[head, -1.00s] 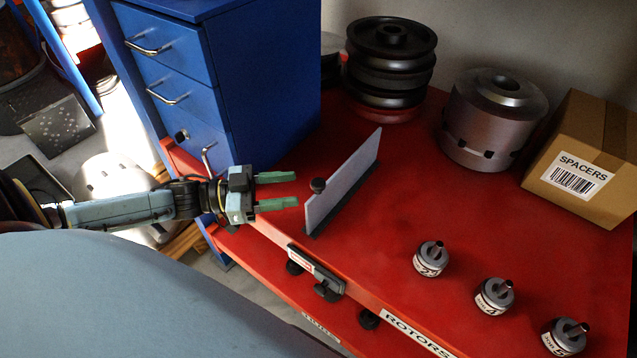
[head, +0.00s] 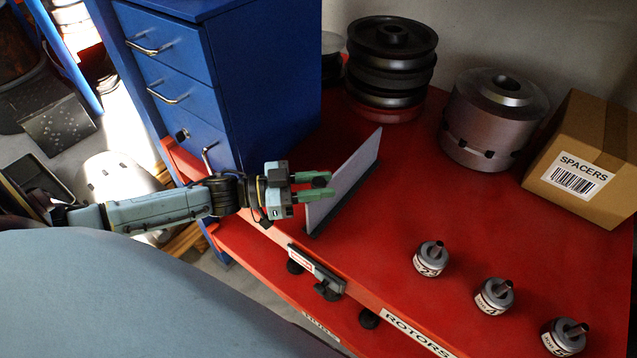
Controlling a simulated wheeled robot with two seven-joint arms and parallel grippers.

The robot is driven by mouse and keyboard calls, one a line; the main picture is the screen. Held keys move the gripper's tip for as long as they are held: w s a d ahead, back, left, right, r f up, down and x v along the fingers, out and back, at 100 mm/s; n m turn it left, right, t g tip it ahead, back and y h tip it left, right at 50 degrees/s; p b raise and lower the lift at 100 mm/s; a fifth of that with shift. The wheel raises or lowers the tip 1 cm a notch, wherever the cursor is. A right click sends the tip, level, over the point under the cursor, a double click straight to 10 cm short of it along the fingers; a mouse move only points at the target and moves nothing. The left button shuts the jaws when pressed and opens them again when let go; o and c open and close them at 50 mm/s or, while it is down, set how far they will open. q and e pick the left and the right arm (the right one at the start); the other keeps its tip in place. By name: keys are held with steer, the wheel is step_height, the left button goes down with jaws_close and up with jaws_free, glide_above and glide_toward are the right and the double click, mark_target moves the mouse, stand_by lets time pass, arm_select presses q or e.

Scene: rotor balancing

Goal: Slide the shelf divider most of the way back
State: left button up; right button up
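The shelf divider (head: 345,182) is a thin grey upright panel in a dark base strip on the red shelf. My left gripper (head: 321,187) has come in from the left. My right gripper is not in the head view.
A blue drawer cabinet (head: 265,80) stands left of the divider. Black stacked pulleys (head: 392,65), a metal rotor (head: 492,120) and a SPACERS box (head: 585,155) line the back. Several small labelled rotors (head: 430,260) stand at front right. The red shelf (head: 400,195) is clear right of the divider.

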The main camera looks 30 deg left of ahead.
arm_select(q)
jaws_close()
steer(key=a, duration=0.8)
steer(key=shift+w+b, duration=0.35)
steer(key=shift+b, duration=0.05)
steer(key=o, duration=0.5)
jaws_free()
steer(key=v, duration=1.3)
steer(key=shift+s+a, duration=0.15)
steer(key=shift+a, duration=0.05)
